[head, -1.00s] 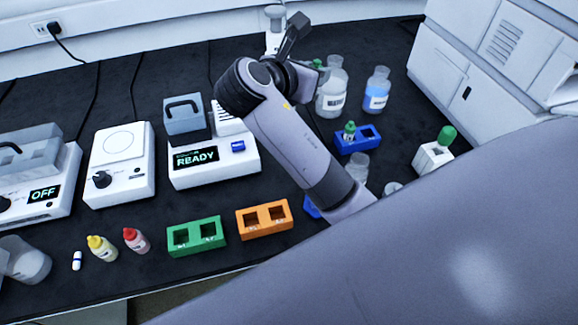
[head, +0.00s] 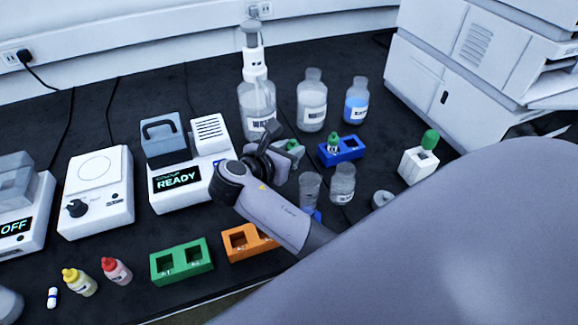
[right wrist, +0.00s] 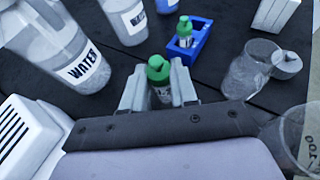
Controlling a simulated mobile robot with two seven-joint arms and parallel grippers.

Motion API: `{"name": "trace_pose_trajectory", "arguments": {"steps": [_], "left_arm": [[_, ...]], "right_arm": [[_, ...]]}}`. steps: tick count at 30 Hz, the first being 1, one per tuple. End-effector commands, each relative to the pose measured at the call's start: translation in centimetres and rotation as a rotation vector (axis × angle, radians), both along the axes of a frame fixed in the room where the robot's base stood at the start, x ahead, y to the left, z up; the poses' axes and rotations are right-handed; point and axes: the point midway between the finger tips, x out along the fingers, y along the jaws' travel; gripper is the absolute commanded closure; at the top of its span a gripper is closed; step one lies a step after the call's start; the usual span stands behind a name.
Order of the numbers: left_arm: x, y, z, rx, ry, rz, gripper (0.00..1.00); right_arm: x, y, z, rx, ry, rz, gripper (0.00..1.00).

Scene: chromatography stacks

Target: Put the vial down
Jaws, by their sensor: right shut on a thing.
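My right gripper (right wrist: 159,92) is shut on a vial with a green cap (right wrist: 160,72) and a white label, which looks upright between the fingers. In the head view the gripper (head: 284,153) is partly hidden by my own wrist, and the held vial's green cap (head: 292,145) just shows. I cannot tell whether the vial's base touches the bench. A blue two-slot rack (head: 352,148) stands just to the right, with another green-capped vial (head: 333,143) in its left slot and its right slot empty. My left gripper is not in view.
A WATER bottle (right wrist: 82,65) stands close to the left in the wrist view. Clear glass beakers (head: 342,183) stand in front of the blue rack. The READY instrument (head: 177,181) is to the left. Green (head: 182,263) and orange (head: 240,246) racks sit near the front edge.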

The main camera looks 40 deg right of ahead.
Motion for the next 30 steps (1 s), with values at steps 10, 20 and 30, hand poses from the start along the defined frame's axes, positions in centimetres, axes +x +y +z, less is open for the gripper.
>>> {"name": "trace_pose_trajectory", "arguments": {"steps": [10,20,30], "left_arm": [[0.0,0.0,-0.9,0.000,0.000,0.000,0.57],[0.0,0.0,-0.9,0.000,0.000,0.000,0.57],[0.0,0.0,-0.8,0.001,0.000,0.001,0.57]], "right_arm": [[0.0,0.0,-4.3,-0.001,0.002,0.001,1.00],[0.0,0.0,-4.5,0.000,0.000,0.001,1.00],[0.0,0.0,-4.7,0.000,0.000,0.001,0.47]]}}
